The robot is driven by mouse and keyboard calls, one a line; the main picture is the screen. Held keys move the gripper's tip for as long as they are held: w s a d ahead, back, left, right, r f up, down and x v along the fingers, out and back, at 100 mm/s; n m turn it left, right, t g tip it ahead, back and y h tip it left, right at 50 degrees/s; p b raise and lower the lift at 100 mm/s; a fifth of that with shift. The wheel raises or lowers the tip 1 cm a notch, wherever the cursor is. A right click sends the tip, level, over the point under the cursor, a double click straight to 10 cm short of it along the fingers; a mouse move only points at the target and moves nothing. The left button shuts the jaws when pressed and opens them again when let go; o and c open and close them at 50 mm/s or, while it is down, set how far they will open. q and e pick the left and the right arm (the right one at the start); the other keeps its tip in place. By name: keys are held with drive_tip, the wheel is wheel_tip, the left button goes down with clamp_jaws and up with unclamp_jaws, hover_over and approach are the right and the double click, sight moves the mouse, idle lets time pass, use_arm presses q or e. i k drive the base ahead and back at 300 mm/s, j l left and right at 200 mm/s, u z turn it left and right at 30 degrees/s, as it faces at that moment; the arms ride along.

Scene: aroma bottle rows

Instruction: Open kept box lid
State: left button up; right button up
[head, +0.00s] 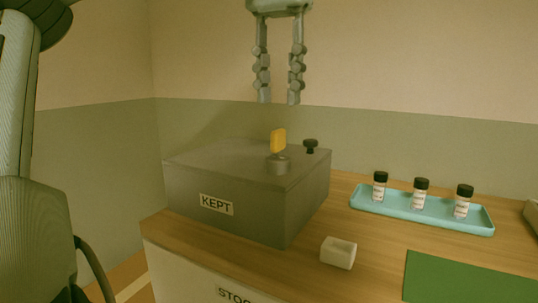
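The grey box labelled KEPT (235,205) stands on the wooden counter, and its flat lid (215,156) lies shut on top. A yellow upright tab (278,141) on a round grey base (278,164) stands on the lid. A small black knob (310,145) is behind it to the right. My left gripper (278,102) hangs fingers down above the box, apart from the tab. Its two fingers are parted with nothing between them. The inside of the box is hidden. My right gripper is not in view.
A light blue tray (405,212) at the right holds three small black-capped bottles (420,194). A small white block (338,252) sits in front of the box. A green mat (465,283) lies at the front right. Walls stand behind the counter.

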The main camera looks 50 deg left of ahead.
sight(250, 160)
drive_tip(key=k, duration=1.5)
